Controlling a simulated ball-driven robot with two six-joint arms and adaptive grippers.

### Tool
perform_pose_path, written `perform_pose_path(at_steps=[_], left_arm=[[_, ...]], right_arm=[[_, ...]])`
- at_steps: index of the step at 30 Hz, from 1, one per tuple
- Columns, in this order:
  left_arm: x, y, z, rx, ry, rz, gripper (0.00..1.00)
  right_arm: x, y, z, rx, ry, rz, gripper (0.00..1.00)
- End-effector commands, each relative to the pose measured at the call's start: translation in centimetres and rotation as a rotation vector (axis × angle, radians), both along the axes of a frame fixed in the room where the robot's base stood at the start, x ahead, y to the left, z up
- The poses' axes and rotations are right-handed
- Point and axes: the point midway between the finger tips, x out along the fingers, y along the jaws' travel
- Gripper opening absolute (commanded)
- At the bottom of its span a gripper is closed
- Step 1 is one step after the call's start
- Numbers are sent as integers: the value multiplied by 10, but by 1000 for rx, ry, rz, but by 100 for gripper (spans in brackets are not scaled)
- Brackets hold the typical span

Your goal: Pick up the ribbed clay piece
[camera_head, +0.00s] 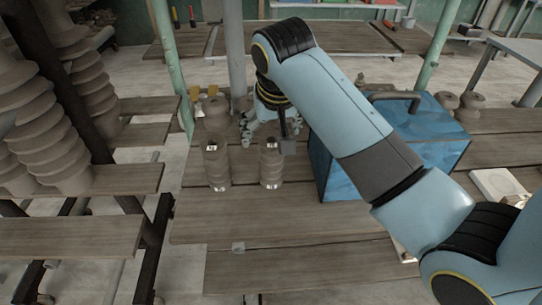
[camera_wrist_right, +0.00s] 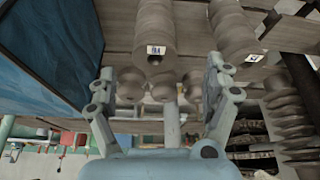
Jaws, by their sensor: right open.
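Two grey-brown ribbed clay pieces with small white labels stand upright on the plank table. One ribbed piece (camera_head: 271,166) is nearer the blue box, the other ribbed piece (camera_head: 217,167) is to its left. My right gripper (camera_head: 267,140) is open and empty, just behind and above the top of the piece nearer the box. In the right wrist view, that labelled piece (camera_wrist_right: 155,28) shows between and beyond the open fingers of my gripper (camera_wrist_right: 160,68), and the other piece (camera_wrist_right: 236,30) is at the right. Contact cannot be told. My left gripper is not in view.
A blue box (camera_head: 430,145) with a handle stands to the right, close to my right arm. Another clay piece (camera_head: 215,113) stands behind the left ribbed piece. Large stacked ribbed clay forms (camera_head: 45,125) fill the left rack. The plank table's front (camera_head: 280,225) is mostly bare.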

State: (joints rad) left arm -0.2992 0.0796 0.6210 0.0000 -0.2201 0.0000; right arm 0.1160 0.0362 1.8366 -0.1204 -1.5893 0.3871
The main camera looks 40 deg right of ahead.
Motion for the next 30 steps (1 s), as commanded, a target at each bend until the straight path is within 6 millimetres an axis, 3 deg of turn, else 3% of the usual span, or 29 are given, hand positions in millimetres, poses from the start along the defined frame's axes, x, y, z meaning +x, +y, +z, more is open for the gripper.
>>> perform_pose_path(at_steps=[22,30], left_arm=[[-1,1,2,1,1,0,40],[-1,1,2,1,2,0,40]], right_arm=[[33,-21,-88,3,2,-10,84],[36,-23,-95,3,-1,-10,84]])
